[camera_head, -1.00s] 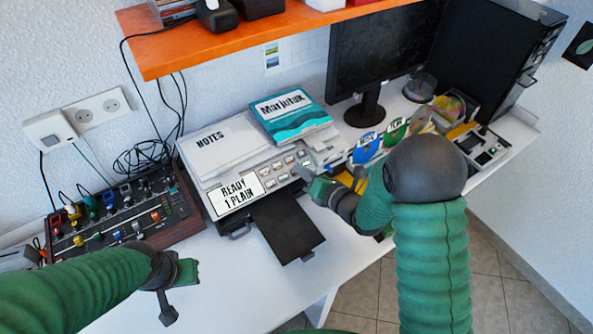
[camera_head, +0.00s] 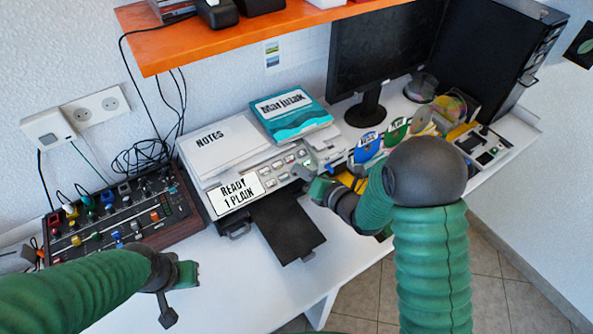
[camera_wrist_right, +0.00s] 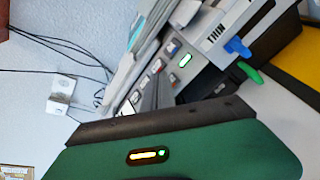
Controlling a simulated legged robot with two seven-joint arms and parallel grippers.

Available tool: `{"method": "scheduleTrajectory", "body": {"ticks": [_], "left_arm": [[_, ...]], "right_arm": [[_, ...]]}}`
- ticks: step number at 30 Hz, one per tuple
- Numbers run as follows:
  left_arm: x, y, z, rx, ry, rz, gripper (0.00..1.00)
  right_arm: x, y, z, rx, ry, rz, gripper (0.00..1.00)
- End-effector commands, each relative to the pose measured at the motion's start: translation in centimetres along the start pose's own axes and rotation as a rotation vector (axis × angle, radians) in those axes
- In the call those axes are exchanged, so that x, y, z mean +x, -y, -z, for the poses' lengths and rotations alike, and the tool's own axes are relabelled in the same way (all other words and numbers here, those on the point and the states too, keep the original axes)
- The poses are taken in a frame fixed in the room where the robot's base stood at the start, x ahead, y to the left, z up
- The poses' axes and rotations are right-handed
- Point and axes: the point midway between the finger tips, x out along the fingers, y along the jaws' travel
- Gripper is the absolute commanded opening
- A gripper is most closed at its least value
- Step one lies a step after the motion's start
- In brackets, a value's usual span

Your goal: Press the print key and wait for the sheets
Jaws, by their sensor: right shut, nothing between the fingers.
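The printer (camera_head: 262,180) stands mid-desk, its display (camera_head: 236,192) reading "READY 1 PLAIN". A row of small keys (camera_head: 279,164) runs along its front panel; one key glows green (camera_wrist_right: 184,60) in the right wrist view. The black output tray (camera_head: 286,226) sticks out in front with no sheet on it. My right gripper (camera_head: 303,172) is shut and empty at the right end of the panel. I cannot tell whether its tip touches a key; the hand hides that in the wrist view. My left gripper (camera_head: 180,292) hangs over the desk's front left; its jaw state is unclear.
A NOTES stack (camera_head: 222,145) and a teal book (camera_head: 291,113) lie on the printer. A mixer (camera_head: 120,218) stands left. An orange shelf (camera_head: 200,48) hangs above.

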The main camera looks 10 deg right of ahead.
Motion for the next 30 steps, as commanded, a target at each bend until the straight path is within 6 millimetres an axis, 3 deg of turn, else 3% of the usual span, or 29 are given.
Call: {"method": "scheduleTrajectory", "body": {"ticks": [30], "left_arm": [[0.96, 0.00, -0.22, 0.000, 0.000, 0.000, 0.00]], "right_arm": [[0.58, 0.44, 0.47, 0.000, -0.001, 0.001, 0.00]]}}
